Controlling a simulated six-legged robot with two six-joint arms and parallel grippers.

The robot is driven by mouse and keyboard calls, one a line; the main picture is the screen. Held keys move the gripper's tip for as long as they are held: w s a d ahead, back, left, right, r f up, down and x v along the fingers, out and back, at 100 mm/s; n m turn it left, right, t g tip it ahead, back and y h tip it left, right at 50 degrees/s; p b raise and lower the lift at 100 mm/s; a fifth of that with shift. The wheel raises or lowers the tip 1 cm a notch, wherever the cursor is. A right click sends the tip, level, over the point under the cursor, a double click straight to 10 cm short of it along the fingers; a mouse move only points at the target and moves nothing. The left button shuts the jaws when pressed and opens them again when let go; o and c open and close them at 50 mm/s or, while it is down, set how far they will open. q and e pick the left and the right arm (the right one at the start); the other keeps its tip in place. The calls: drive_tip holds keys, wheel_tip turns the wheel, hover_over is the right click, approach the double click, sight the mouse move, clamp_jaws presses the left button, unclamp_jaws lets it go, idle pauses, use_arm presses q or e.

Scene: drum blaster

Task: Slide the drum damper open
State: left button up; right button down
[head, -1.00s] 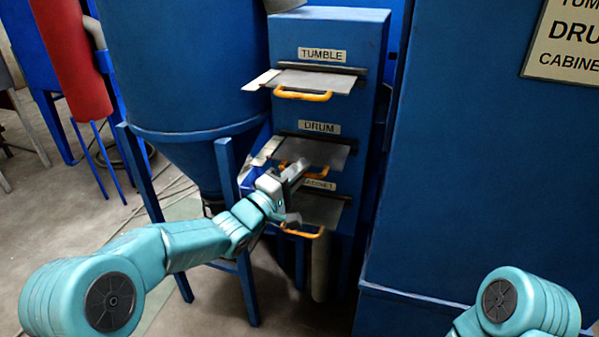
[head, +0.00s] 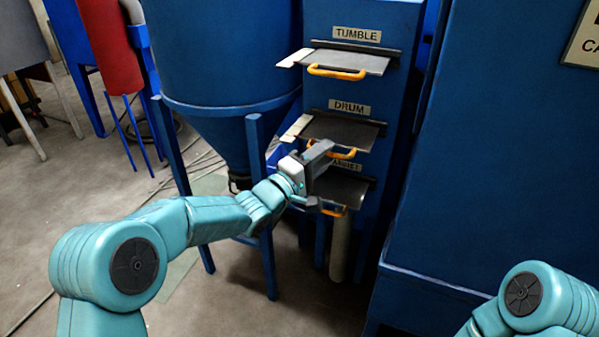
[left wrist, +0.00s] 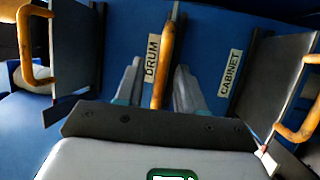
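The drum damper (head: 345,131) is a flat grey plate sticking out of the blue column under the DRUM label (head: 349,107). Its orange handle (head: 348,155) is partly hidden behind my left gripper (head: 327,178) in the head view. In the left wrist view, the same handle (left wrist: 163,65) stands between the two spread fingers of my left gripper (left wrist: 157,72), with a visible gap on each side. That gripper is open and holds nothing. My right gripper is outside the views; only part of the right arm shows at the lower right.
The tumble damper (head: 348,60) with its orange handle is above, and the cabinet damper (head: 345,188) is below, close to my left gripper. A blue hopper (head: 220,60) on legs stands left. A large blue cabinet (head: 480,150) is right.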

use_arm(q)
drive_tip(key=v, duration=1.5)
drive_tip(key=shift+f, duration=0.15)
drive_tip(key=shift+f, duration=0.1)
drive_tip(key=s+f+n+g+y, duration=0.2)
drive_tip(key=s+f+y, duration=0.1)
drive_tip(key=f, duration=1)
drive_tip(key=s+f+n+g+y, duration=0.2)
drive_tip(key=s+f+y, duration=0.1)
drive_tip(key=f, duration=0.9)
drive_tip(key=s+f+m+g+y, duration=0.25)
drive_tip(key=s+f+g, duration=0.25)
drive_tip(key=s+f, duration=0.5)
drive_tip(key=s+a+f+m+g, duration=0.1)
drive_tip(key=s+f+m+g, duration=0.1)
drive_tip(key=s+m+g, duration=0.3)
drive_tip(key=s+f+m+g, duration=0.1)
drive_tip(key=s+f+m, duration=0.1)
drive_tip(key=s+m, duration=0.35)
wheel_tip(320, 180, up, 16)
drive_tip(key=s+n+p, duration=0.1)
drive_tip(key=n+p, duration=0.1)
drive_tip(key=p, duration=1.3)
drive_tip(key=shift+s+a+y+p, duration=0.2)
drive_tip(key=shift+s+y+p, duration=0.1)
drive_tip(key=shift+y+p, duration=0.1)
